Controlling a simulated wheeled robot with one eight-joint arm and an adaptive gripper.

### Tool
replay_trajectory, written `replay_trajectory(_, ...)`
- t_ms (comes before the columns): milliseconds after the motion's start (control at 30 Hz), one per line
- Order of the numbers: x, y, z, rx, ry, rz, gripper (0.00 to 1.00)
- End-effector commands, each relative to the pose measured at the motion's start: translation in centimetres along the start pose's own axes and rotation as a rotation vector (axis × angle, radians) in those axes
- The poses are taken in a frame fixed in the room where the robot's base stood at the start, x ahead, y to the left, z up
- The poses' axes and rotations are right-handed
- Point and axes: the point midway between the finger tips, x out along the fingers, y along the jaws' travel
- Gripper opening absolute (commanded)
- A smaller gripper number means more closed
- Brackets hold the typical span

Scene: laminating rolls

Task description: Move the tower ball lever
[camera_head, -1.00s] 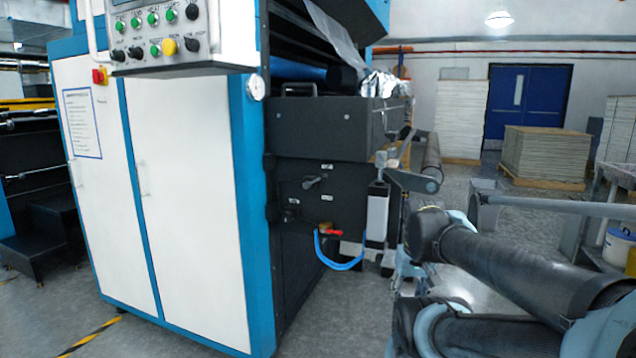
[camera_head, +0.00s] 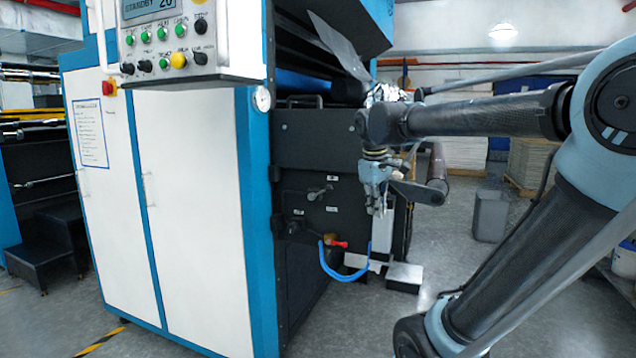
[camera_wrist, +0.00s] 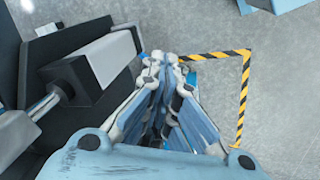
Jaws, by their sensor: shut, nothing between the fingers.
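On the dark side panel (camera_head: 345,160) of the machine there is a small grey lever (camera_head: 318,192). Below it is a valve with a red handle (camera_head: 338,243) and a blue hose. I cannot tell for sure which of these the task calls the tower ball lever. My gripper (camera_head: 376,208) hangs fingers down to the right of the grey lever, higher than the red handle and apart from both in the picture. In the wrist view my gripper (camera_wrist: 172,62) is shut and empty, with floor beyond its tips.
A dark arm with a rounded end (camera_head: 418,192) sticks out just right of my gripper. In the wrist view a dark machine part with a light grey block (camera_wrist: 112,52) is close on the left. Striped floor tape (camera_wrist: 243,90) and open floor lie on the right.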

Motion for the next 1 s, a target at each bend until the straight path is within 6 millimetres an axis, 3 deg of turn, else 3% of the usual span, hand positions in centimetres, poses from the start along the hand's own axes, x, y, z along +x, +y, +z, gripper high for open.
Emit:
replay_trajectory(33, -1.1, 0.2, -1.6, -0.047, 0.0, 0.004, 0.0)
replay_trajectory(333, -6.3, 0.5, -9.9, -0.314, -0.009, 0.039, 0.0)
replay_trajectory(700, -12.0, -1.5, -20.3, -0.637, -0.02, 0.087, 0.0)
replay_trajectory(833, -13.4, -2.6, -23.2, -0.728, -0.023, 0.102, 0.0)
replay_trajectory(1000, -14.5, -3.6, -25.4, -0.802, -0.027, 0.114, 0.0)
